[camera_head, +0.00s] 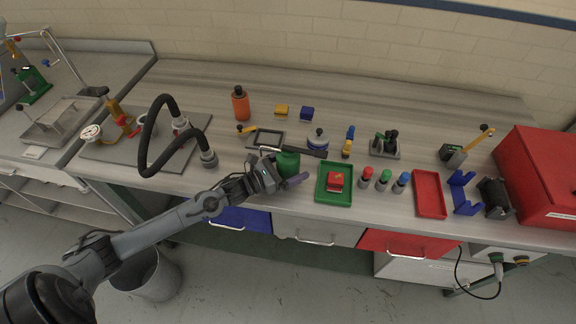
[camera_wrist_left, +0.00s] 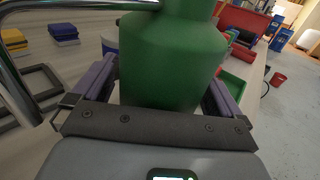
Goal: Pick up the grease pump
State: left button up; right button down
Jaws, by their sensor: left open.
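The grease pump seems to be the green, bottle-shaped thing (camera_head: 288,163) near the front edge of the bench, standing left of a green tray. A dark bar runs beside its top in the head view. In the left wrist view its wide green body (camera_wrist_left: 172,65) fills the middle, with a shiny bent metal tube at the left. My left gripper (camera_head: 283,177) is open, with its purple fingers on either side of the green body. Whether the fingers touch it is not clear. The pump's base is hidden by the gripper. My right gripper is not in view.
The green tray (camera_head: 320,194) holds a red block. Several small coloured-cap bottles, a red tray (camera_head: 417,194) and a blue bracket (camera_head: 461,188) stand to its right. An orange bottle (camera_head: 240,104) and a grey frame (camera_head: 250,138) stand behind. The bench's back strip is mostly clear.

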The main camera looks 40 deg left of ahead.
pick_arm(q)
jog(key=shift+w+d, duration=0.1)
jog(key=shift+w, duration=0.2)
jog(key=c, duration=1.4)
jog(key=shift+r, duration=0.1)
jog(key=shift+c, duration=0.2)
jog(key=shift+r, duration=0.1)
